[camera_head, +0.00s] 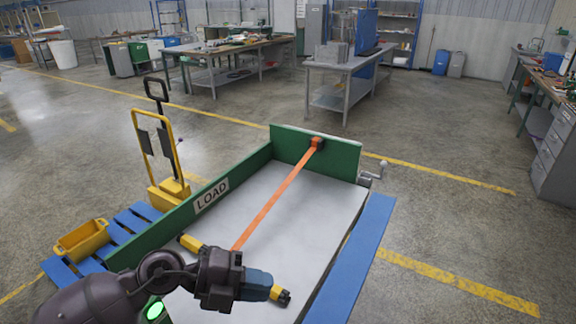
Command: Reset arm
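My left arm comes in from the lower left, and its dark gripper (250,284) is over the grey bed of a green-walled platform (312,205) marked LOAD. A yellow bar with dark ends (192,243) lies diagonally under or in the gripper, showing on both sides of it. The gripper hides the bar's middle, so I cannot tell if the fingers are closed on it. An orange strap (276,197) runs from a mount (317,142) on the far green wall down to near the gripper; its near end is hidden. My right gripper is out of view.
Floor at right is clear; workbenches (225,47) stand farther back.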

